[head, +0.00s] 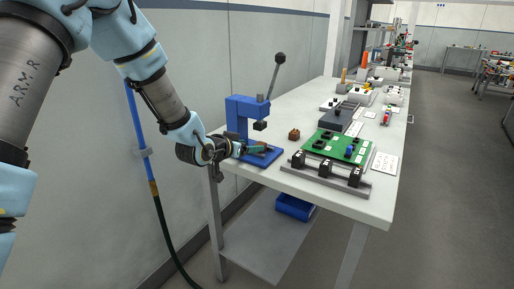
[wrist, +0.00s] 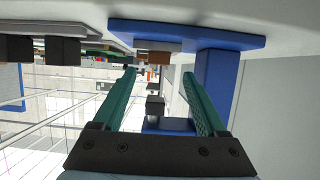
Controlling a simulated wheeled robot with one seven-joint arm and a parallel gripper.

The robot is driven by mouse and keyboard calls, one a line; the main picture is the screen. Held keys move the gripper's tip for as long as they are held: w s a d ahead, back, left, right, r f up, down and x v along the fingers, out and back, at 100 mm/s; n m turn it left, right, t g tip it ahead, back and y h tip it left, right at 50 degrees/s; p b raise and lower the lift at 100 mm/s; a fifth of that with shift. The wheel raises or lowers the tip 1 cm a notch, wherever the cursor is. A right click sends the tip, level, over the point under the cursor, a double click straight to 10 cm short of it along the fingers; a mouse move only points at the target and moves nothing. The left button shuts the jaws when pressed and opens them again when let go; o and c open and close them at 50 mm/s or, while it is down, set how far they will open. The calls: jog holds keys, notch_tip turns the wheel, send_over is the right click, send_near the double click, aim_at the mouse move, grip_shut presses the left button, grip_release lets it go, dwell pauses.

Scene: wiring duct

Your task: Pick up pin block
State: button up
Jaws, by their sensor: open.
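The press (head: 243,110) has a raised lever and a dark ram (wrist: 155,106) close to my gripper. A green board (head: 340,146) and a grey rail with black clamps (head: 325,177) lie to the right. Several parts stand farther back. A blue bin (head: 294,207) sits on the lower shelf.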

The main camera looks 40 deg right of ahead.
aim_at(259, 144)
jog(key=shift+p+x, duration=1.25)
jog(key=shift+x, duration=1.65)
jog(key=shift+s, duration=0.1)
jog(key=shift+c, duration=0.2)
grip_shut()
